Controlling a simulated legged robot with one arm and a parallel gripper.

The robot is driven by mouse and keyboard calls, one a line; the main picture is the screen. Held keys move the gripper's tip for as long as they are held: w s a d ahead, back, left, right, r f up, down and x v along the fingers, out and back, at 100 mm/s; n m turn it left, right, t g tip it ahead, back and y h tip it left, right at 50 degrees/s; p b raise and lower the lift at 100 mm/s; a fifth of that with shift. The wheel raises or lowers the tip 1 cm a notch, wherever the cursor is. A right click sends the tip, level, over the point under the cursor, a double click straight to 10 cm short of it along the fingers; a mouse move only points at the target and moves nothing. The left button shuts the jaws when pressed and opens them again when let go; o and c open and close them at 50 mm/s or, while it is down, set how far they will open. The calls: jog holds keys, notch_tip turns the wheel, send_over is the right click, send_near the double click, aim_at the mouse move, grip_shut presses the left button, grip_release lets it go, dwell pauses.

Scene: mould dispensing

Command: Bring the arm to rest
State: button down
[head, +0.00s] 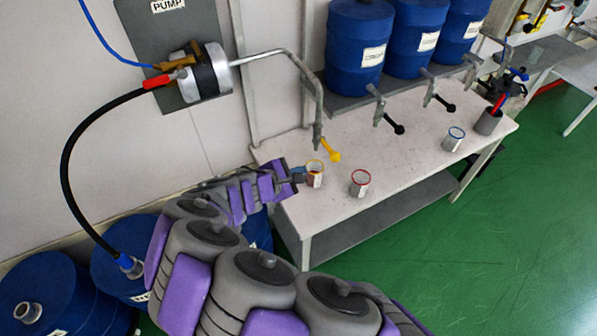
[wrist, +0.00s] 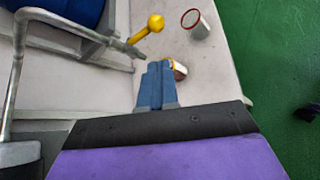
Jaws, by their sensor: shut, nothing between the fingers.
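My arm reaches from the lower right over to the left end of the white table in the head view. My gripper (head: 298,174) is at that end, right beside the yellow-rimmed cup (head: 315,178). In the wrist view, my gripper (wrist: 158,68) shows its two blue fingers together with nothing between them. The yellow-rimmed cup (wrist: 179,70) is partly hidden behind the fingers there; I cannot tell whether they touch it.
The yellow-handled tap (head: 330,150) hangs close above the yellow-rimmed cup. A red-rimmed cup (head: 360,183) and a blue-rimmed cup (head: 453,139) stand further right on the table (head: 400,165). The pump (head: 205,75) is on the wall. Green floor lies open at right.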

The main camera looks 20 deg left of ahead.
jog(key=shift+a, duration=0.3)
jog(key=w+d+r+m+g+h, duration=0.1)
jog(key=d+r+m+g+h, duration=0.15)
jog(key=d, duration=0.55)
jog(key=w+d+r+m+g+h, duration=0.1)
jog(key=d+r+m, duration=0.3)
jog(key=d, duration=0.4)
jog(key=s+d+r+m+g+b, duration=0.1)
jog(key=s+d+m+g, duration=0.15)
jog(key=d, duration=0.45)
jog(key=s+d+r+m+g, duration=0.2)
jog(key=s+d+m, duration=0.15)
jog(key=d, duration=0.35)
jog(key=s+d+m+g+y+b, duration=0.1)
jog(key=s+d+m+g, duration=0.1)
jog(key=s+d+m, duration=0.3)
jog(key=s+d+m+g+y, duration=0.1)
jog(key=s+d+m+y, duration=0.1)
jog(key=s, duration=0.5)
jog(key=s+a+m+g+y, duration=0.1)
jog(key=s+a+m+y, duration=0.1)
jog(key=s, duration=0.5)
jog(key=s+a+f+m+g+y+b, duration=0.1)
jog(key=s+a+m+y, duration=0.1)
jog(key=s, duration=0.5)
jog(key=shift+m+y, duration=0.35)
jog(key=shift+y, duration=0.2)
